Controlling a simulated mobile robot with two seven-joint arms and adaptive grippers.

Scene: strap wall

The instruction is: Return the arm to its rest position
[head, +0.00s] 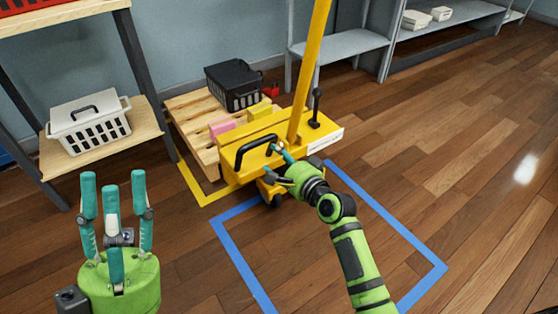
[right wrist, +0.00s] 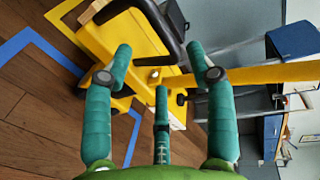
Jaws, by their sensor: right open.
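My left gripper (head: 113,190) is at the lower left of the head view, fingers pointing up, spread and empty, with nothing near them. My right arm reaches in from the bottom right. Its gripper (head: 279,163) is beside the black handle (head: 240,152) of the yellow cart (head: 238,172). In the right wrist view the right gripper (right wrist: 160,75) has its teal fingers spread with nothing held between them. The black handle (right wrist: 163,28) lies just beyond the fingertips there. I cannot tell whether a finger touches the cart.
A wooden pallet (head: 190,118) carries a black crate (head: 235,84), a pink block (head: 222,127) and a yellow block (head: 259,110). A yellow post (head: 311,65) rises from the cart. Shelving with a white basket (head: 90,123) stands left. The wooden floor (head: 460,150) at right is clear.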

